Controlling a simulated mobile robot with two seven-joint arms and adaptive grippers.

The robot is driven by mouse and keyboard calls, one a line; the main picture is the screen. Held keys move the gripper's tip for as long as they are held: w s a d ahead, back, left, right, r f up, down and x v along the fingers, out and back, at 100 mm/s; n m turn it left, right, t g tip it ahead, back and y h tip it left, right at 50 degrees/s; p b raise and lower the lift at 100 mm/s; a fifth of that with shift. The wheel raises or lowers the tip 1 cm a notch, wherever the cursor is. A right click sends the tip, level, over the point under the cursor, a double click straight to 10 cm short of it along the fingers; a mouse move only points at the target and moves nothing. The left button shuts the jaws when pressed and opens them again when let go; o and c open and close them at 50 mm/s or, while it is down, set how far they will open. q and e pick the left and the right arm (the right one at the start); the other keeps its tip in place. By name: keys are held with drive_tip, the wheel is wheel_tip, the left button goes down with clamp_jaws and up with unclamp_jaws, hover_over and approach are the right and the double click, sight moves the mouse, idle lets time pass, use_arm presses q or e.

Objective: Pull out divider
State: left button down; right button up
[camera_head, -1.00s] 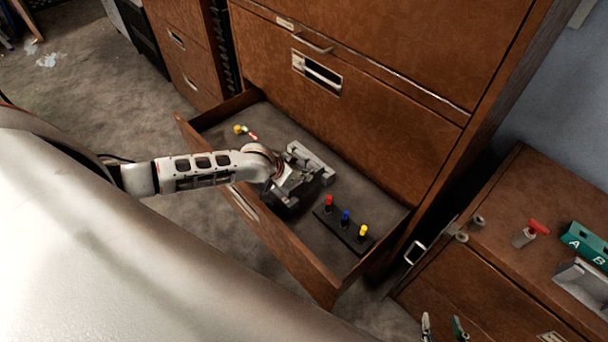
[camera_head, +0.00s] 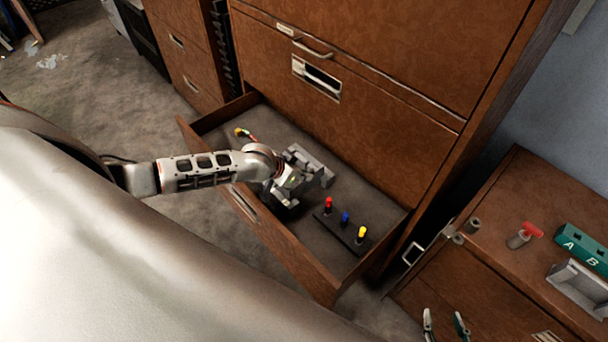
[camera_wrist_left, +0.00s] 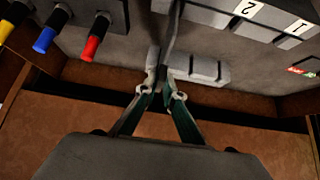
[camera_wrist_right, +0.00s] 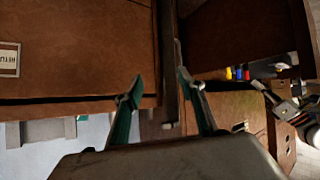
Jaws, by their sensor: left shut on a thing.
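An open wooden drawer (camera_head: 300,268) holds grey slotted blocks (camera_head: 318,166). My left gripper (camera_head: 293,184) is down inside the drawer, beside these blocks. In the left wrist view, my left gripper (camera_wrist_left: 163,88) is shut on the divider (camera_wrist_left: 173,35), a thin dark upright plate. The divider stands at a light grey block (camera_wrist_left: 205,70); whether it still sits in a slot I cannot tell. Its lower part is hidden by the fingers. My right gripper (camera_head: 445,322) is open and empty at the bottom of the head view; its spread fingers also show in the right wrist view (camera_wrist_right: 160,85).
A dark rack with red, blue and yellow pegs (camera_head: 340,234) lies in the drawer, right of my left gripper. A block labelled 1 and 2 (camera_wrist_left: 262,18) is close by. A low cabinet (camera_head: 500,240) at right carries a green A/B block (camera_head: 583,246).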

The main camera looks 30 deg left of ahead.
use_arm(q)
drive_tip(key=shift+r+p, duration=1.1)
drive_tip(key=shift+p, duration=0.05)
drive_tip(key=shift+r+p, duration=0.85)
drive_tip(key=shift+p, duration=0.3)
drive_tip(key=shift+r, duration=1.05)
drive_tip(key=shift+r+p, duration=0.15)
drive_tip(key=shift+p, duration=0.15)
use_arm(e)
drive_tip(key=d+r, duration=0.1)
drive_tip(key=s+d+r, duration=0.1)
drive_tip(key=shift+d+r+h, duration=0.1)
drive_tip(key=shift+r+h, duration=0.2)
drive_tip(key=shift+h, duration=0.1)
